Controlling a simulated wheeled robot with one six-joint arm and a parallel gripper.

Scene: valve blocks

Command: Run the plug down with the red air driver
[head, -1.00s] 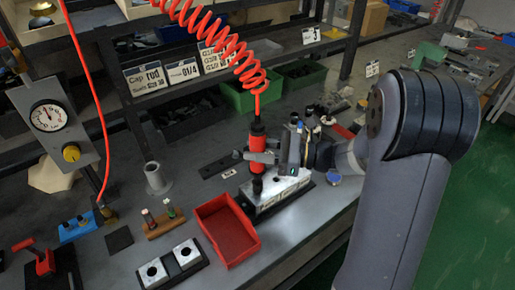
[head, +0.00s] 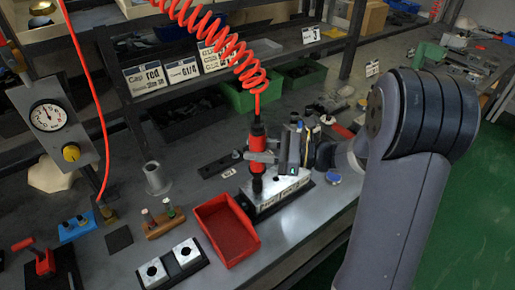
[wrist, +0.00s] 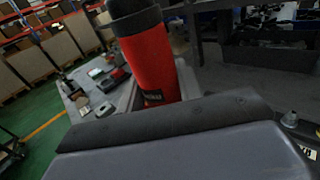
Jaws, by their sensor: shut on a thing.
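The red air driver (head: 257,150) hangs upright from a coiled red hose (head: 222,45). My gripper (head: 262,157) is shut on the driver's body from the right. The driver's dark lower end (head: 257,184) is at the top of a light metal valve block (head: 284,194) on a dark base. The plug is not distinguishable; it is hidden at or under the driver's tip. In the wrist view the driver's red body (wrist: 150,65) with its dark upper collar stands between my fingers, slightly tilted in the picture.
A red tray (head: 228,230) lies left of the block. A pressure gauge panel (head: 52,120) is at far left. Green bins (head: 247,98) stand behind.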

